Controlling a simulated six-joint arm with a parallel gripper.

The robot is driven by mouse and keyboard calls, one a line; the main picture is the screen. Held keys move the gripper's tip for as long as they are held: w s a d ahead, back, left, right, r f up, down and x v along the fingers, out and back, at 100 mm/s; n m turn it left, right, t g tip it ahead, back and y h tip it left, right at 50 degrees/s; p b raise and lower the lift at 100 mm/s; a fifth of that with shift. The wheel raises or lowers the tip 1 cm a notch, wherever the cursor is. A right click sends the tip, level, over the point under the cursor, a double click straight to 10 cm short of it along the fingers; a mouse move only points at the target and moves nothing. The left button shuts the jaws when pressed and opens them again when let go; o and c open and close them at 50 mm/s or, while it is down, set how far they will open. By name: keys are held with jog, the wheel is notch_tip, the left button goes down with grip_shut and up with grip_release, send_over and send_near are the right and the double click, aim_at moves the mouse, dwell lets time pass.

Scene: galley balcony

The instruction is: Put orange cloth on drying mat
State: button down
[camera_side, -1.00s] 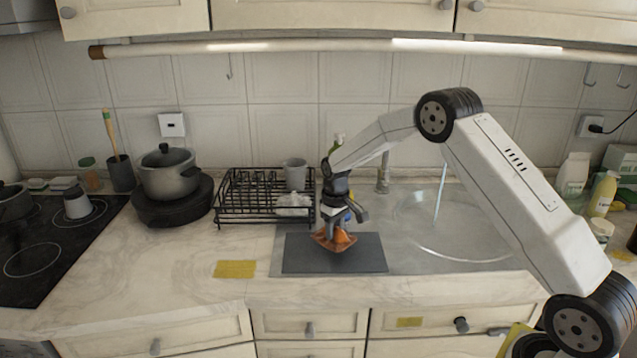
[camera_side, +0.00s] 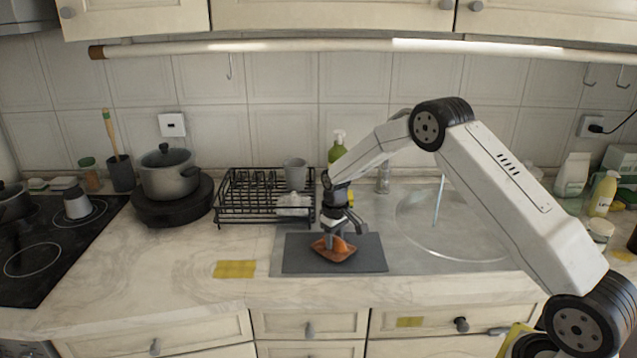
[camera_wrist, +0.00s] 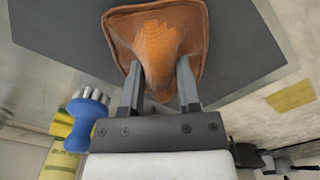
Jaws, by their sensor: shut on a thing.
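The orange cloth (camera_side: 334,248) has a darker brown border and is bunched up in the middle. It is at the dark grey drying mat (camera_side: 300,256), over its middle in the side view. My gripper (camera_side: 338,236) points down at the cloth and is shut on its raised fold. In the wrist view the cloth (camera_wrist: 155,45) shows between the two fingers of my gripper (camera_wrist: 160,88), with the mat (camera_wrist: 240,40) behind it. The cloth's lower edges look to be at the mat's surface; whether all of it touches is hard to tell.
A black dish rack (camera_side: 235,205) with a grey cup (camera_side: 295,174) stands behind the mat. A green bottle (camera_side: 337,152) is behind my arm. The sink (camera_side: 450,225) is right. A blue object (camera_wrist: 86,118) shows in the wrist view.

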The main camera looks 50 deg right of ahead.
jog(key=shift+f, duration=0.4)
jog(key=shift+c, duration=1.2)
grip_release()
jog(key=shift+r, duration=0.25)
jog(key=shift+r, duration=1.25)
jog(key=shift+r, duration=2)
